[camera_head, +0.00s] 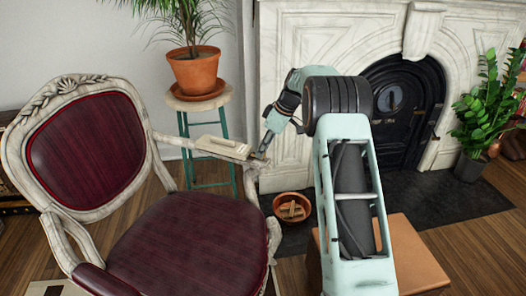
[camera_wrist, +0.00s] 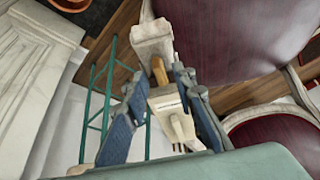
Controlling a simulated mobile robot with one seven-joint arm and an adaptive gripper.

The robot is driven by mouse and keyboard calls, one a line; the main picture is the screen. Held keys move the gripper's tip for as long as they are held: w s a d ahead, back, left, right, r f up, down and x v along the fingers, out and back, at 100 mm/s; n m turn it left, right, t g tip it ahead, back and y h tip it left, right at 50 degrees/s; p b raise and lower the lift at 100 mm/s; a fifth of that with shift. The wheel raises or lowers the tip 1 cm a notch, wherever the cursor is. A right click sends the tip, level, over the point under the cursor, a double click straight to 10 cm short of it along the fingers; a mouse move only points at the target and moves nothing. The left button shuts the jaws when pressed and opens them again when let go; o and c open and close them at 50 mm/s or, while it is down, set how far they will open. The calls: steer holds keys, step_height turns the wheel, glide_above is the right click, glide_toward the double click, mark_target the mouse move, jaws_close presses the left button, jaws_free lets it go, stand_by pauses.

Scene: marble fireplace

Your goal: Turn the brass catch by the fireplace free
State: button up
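A small brass-brown piece (camera_wrist: 160,72), which looks like the catch, stands at the end of a pale beige slotted plate (camera_wrist: 168,103). In the head view, the plate (camera_head: 222,147) lies on or over the chair's arm, in front of the fireplace. My gripper (camera_head: 262,153) points down at the plate's right end, near the front of the chair arm. In the wrist view, its two blue fingers (camera_wrist: 159,78) are apart, one on each side of the brass-brown piece. Gaps seem to show beside the piece; contact cannot be told. The catch itself is not clear in the head view.
The dark red chair (camera_head: 190,240) fills the left foreground. A potted plant (camera_head: 195,72) stands on a green-legged stool (camera_head: 188,128) behind the plate. The marble fireplace (camera_head: 290,150) is close behind my gripper. A bowl (camera_head: 292,213) sits on the dark hearth (camera_head: 460,207).

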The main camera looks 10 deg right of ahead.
steer(key=shift+f, duration=0.15)
jaws_close()
